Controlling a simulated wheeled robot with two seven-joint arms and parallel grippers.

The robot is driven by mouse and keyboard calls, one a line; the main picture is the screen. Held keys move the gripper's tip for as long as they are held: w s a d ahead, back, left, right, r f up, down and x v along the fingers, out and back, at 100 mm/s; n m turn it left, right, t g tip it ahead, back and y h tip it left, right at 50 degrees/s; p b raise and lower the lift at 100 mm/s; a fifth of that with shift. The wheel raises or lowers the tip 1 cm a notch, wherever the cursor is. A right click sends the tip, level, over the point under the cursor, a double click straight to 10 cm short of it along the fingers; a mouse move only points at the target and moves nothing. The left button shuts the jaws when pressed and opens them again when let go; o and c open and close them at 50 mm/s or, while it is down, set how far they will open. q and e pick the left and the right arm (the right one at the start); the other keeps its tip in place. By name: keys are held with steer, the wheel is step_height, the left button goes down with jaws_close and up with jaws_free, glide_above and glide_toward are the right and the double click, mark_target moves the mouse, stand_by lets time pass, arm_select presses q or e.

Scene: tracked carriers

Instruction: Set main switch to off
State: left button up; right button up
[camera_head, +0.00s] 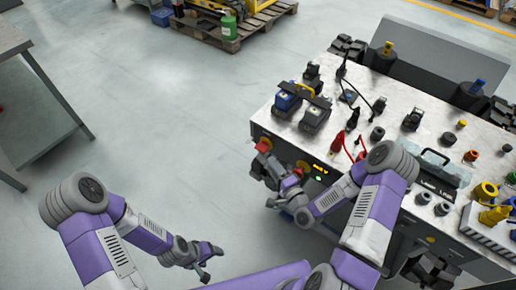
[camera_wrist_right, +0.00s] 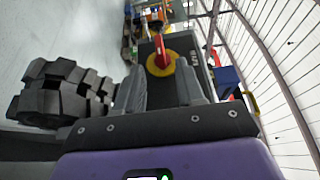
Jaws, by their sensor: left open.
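The main switch (camera_wrist_right: 160,62) shows in the right wrist view as a red handle on a round yellow plate, on the carrier's dark front panel. The handle stands roughly upright in that picture. In the head view, a red part (camera_head: 262,146) shows at the panel's left end, partly covered by my right gripper (camera_head: 264,168). In the right wrist view my right gripper (camera_wrist_right: 161,88) is open, its fingers either side of the line to the switch. It looks empty and apart from the handle. My left gripper (camera_head: 210,256) is open and empty, low above the floor.
The carrier's light top (camera_head: 375,135) bears batteries (camera_head: 287,102), cables and several knobs and fittings. Black track blocks (camera_wrist_right: 65,92) lie left in the wrist view. A grey table (camera_head: 35,95) stands left; floor between is clear.

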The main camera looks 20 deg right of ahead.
mark_target(257, 145)
steer(key=b+x, duration=0.2)
steer(key=x, duration=0.9)
steer(key=shift+a, duration=0.1)
steer(key=shift+c, duration=0.3)
steer(key=shift+s, duration=0.1)
jaws_close()
